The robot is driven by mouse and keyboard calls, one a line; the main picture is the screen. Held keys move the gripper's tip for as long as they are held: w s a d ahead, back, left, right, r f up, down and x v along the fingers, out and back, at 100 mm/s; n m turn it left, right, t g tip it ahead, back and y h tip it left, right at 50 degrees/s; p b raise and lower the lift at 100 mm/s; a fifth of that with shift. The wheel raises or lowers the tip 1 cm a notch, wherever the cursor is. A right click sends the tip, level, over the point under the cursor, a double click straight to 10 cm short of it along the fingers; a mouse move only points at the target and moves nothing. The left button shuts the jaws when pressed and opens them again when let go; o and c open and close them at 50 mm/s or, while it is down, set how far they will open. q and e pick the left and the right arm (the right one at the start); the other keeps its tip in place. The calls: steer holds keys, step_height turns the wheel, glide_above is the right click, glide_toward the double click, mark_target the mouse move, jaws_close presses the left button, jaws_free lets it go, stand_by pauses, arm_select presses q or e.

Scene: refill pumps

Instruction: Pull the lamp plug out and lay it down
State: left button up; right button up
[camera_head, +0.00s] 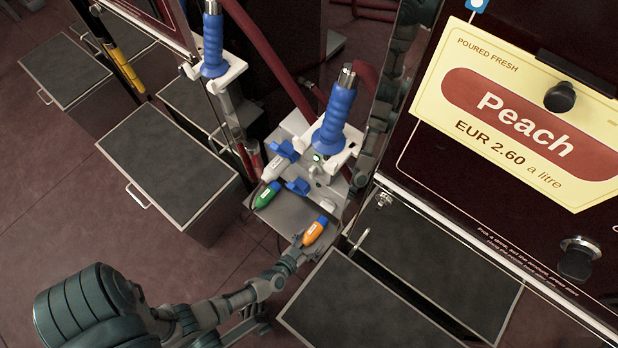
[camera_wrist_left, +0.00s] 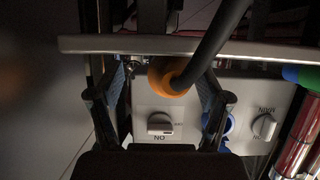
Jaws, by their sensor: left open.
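An orange plug (camera_head: 315,230) with a white label sits at the lower edge of the grey socket panel. In the left wrist view its orange end (camera_wrist_left: 160,78) shows with a dark cable (camera_wrist_left: 212,45) running from it. My left gripper (camera_head: 297,248) is open, its fingers on either side of the orange plug with gaps visible. A green plug (camera_head: 266,195) and a white plug (camera_head: 271,171) sit further up the panel. I cannot read which one is the lamp's. My right gripper is not in view.
Switch knobs (camera_wrist_left: 160,124) sit beside the plug. Blue-handled taps (camera_head: 335,118) stand above the panel. A dark-topped box (camera_head: 165,170) is at left, another (camera_head: 355,305) below right. A Peach sign (camera_head: 520,110) is at right. Reddish floor shows at left.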

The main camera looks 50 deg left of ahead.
arm_select(q)
steer(key=shift+s, duration=0.25)
steer(key=v, duration=1.1)
steer(key=shift+r, duration=0.2)
steer(key=shift+s, duration=0.15)
